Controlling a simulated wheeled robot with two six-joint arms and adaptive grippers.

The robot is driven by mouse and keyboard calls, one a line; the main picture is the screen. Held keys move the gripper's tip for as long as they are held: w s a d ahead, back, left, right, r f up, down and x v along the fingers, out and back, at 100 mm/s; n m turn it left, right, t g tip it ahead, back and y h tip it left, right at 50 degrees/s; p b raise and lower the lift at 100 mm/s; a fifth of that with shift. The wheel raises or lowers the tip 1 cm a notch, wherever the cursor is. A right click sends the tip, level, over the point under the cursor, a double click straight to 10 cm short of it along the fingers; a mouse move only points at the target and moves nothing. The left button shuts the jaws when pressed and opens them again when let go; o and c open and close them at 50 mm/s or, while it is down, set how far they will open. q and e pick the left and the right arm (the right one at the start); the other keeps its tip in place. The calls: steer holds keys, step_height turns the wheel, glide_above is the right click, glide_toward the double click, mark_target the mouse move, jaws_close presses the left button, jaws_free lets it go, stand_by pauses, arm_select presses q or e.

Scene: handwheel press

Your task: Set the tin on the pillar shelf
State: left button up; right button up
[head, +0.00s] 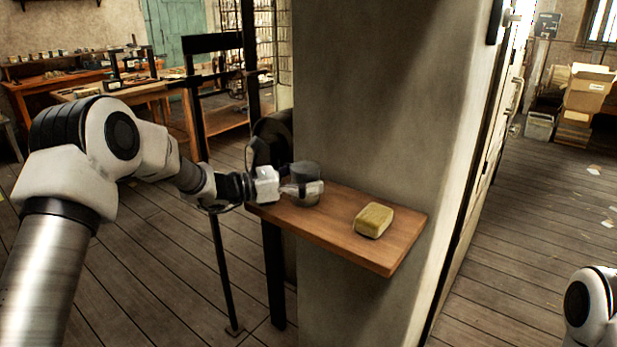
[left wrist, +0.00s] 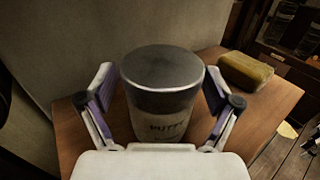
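The tin (head: 306,172) is a grey cylinder with a dark lid and a pale label. It stands upright on the wooden pillar shelf (head: 385,257), near the shelf's left end. In the left wrist view the tin (left wrist: 162,85) shows lettering that reads like "PUTTY". My left gripper (head: 303,188) reaches in from the left around the tin. In the left wrist view its fingers (left wrist: 160,95) are spread on both sides of the tin, with narrow gaps beside it. The tin's lowest edge is partly hidden by the gripper. My right gripper is not in view.
A yellowish block (head: 374,220) lies on the shelf right of the tin, also in the left wrist view (left wrist: 245,72). The grey pillar (head: 390,100) rises behind the shelf. A black metal frame (head: 199,110) stands left of the pillar. Bare shelf lies between tin and block.

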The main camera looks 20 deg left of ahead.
arm_select(q)
steer(key=shift+r, duration=0.1)
steer(key=shift+s+a+r, duration=0.1)
steer(key=shift+r, duration=0.05)
steer(key=v, duration=1.1)
steer(key=shift+b, duration=0.35)
steer(key=shift+s+a, duration=0.25)
